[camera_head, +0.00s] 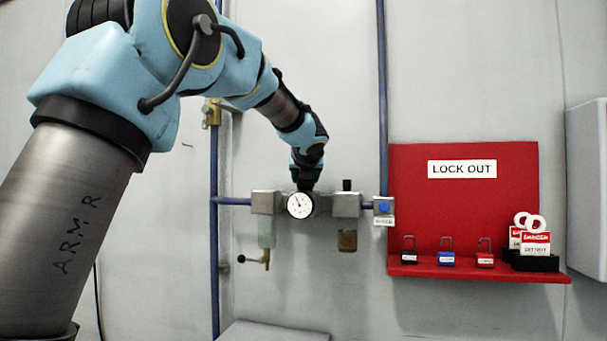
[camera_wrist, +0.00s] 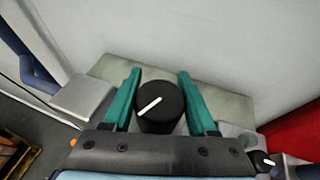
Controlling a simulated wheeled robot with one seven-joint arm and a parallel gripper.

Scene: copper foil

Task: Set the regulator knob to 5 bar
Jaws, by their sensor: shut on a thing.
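The regulator knob (camera_wrist: 160,118) is round and black, with a white pointer line slanting from lower left to upper right in the wrist view. My gripper (camera_wrist: 159,76) has its green fingers on either side of the knob and is shut on it. In the head view my gripper (camera_head: 305,182) comes down from above onto the regulator and hides the knob. The round white pressure gauge (camera_head: 300,205) faces forward just below it. Its needle points to the upper left; its numbers are too small to read.
A filter unit (camera_head: 265,203) is left of the gauge, and another unit (camera_head: 347,205) with a small black top is right of it. A blue button valve (camera_head: 384,208) is farther right. The red lockout board (camera_head: 460,205) holds padlocks and tags. Blue pipes run along the wall.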

